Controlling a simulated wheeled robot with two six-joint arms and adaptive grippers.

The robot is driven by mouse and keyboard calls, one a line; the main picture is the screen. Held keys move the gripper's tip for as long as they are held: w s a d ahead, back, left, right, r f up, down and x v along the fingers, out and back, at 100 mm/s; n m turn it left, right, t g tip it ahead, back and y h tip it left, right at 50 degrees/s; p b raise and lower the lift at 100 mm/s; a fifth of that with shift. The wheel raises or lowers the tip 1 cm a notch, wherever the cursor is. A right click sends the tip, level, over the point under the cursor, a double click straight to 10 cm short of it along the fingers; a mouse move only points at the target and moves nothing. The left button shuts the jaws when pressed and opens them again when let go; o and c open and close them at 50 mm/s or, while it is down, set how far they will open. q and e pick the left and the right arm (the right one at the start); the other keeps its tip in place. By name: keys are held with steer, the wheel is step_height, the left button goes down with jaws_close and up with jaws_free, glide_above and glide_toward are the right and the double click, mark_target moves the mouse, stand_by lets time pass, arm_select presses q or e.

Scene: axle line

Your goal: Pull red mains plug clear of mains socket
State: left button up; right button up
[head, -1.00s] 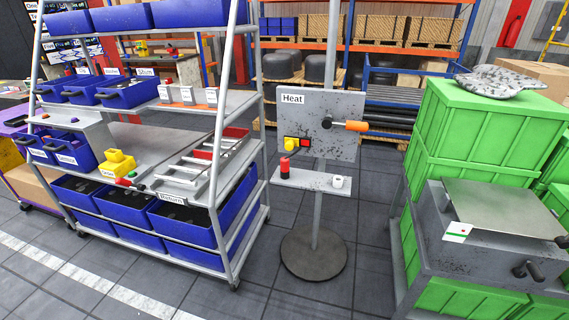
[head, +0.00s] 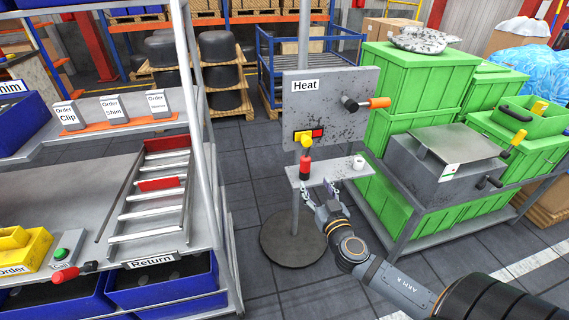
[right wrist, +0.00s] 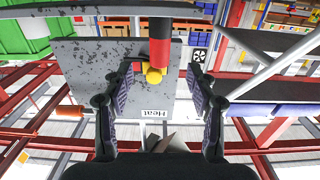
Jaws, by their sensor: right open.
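The red mains plug (head: 305,168) stands upright on the small grey shelf (head: 330,172) of the Heat stand. A black part under the red plug looks like the mains socket (head: 305,178). In the right wrist view, the picture is upside down; the plug (right wrist: 160,53) hangs from the black part (right wrist: 160,27). My right gripper (head: 318,190) is open and empty, just in front of and below the shelf edge. In the right wrist view its fingers (right wrist: 160,80) stand apart on either side of the plug's line, not touching it. My left gripper is out of view.
The Heat board (head: 330,105) rises behind the shelf, with a yellow knob (head: 306,142) above the plug and an orange handle (head: 379,103) at right. A white cup-like item (head: 358,163) sits on the shelf. Green crates (head: 400,85) stand right; a rack post (head: 200,130) left.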

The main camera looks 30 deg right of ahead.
mark_target(307, 169)
steer(key=p+x, duration=0.1)
steer(key=x, duration=0.4)
steer(key=shift+w+d+r+p, duration=0.1)
steer(key=shift+w+r+p, duration=0.1)
steer(key=shift+p, duration=0.15)
steer(key=shift+f, duration=0.1)
steer(key=shift+w+d, duration=0.1)
steer(key=shift+w, duration=0.1)
steer(key=p+x, duration=0.2)
steer(key=x, duration=0.2)
steer(key=shift+w+f, duration=0.1)
steer(key=shift+w, duration=0.3)
steer(key=shift+s, duration=0.15)
steer(key=c, duration=0.4)
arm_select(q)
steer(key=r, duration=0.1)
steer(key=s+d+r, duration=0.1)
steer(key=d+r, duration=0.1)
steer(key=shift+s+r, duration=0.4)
arm_select(e)
jaws_close()
